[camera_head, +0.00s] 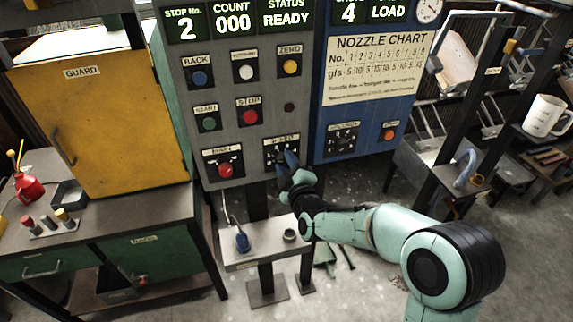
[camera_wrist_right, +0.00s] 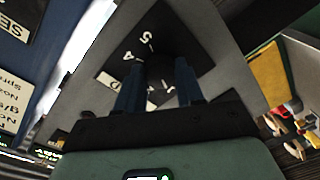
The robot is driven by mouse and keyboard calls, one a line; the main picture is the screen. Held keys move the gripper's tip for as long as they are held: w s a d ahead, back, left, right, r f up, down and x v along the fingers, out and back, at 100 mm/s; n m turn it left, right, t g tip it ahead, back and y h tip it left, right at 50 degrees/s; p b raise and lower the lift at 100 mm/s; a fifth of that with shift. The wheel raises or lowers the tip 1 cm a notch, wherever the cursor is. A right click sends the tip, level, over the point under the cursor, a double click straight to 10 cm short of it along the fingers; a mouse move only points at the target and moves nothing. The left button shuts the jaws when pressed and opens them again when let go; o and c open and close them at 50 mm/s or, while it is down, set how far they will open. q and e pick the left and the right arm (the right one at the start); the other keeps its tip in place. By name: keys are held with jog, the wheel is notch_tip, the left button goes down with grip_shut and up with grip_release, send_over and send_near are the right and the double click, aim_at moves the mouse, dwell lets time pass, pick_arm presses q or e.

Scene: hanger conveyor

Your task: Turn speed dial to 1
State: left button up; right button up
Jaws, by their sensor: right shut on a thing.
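The speed dial (camera_head: 283,150) is at the lower right of the grey control panel (camera_head: 212,90), under a small label, partly hidden by my right gripper. My right gripper (camera_head: 289,160) is at the dial, its blue fingers against the panel face. In the right wrist view, the two blue fingers (camera_wrist_right: 160,85) stand either side of the dark round knob (camera_wrist_right: 160,68), shut on it. White marks on the black plate show around the knob, but its pointer setting cannot be read. My left gripper is not in view.
A blue panel with another dial (camera_head: 342,139) and an orange button (camera_head: 389,133) is to the right. A small shelf (camera_head: 262,250) stands below, and a yellow guard (camera_head: 105,115) is at the left.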

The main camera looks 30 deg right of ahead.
dwell(0.3)
jog(key=o, duration=1)
jog(key=shift+o, duration=0.2)
jog(key=shift+s, duration=0.1)
jog(key=s+a+b, duration=0.1)
jog(key=s+a, duration=0.1)
jog(key=s, duration=1.1)
jog(key=shift+a+r, duration=0.25)
jog(key=shift+a, duration=0.1)
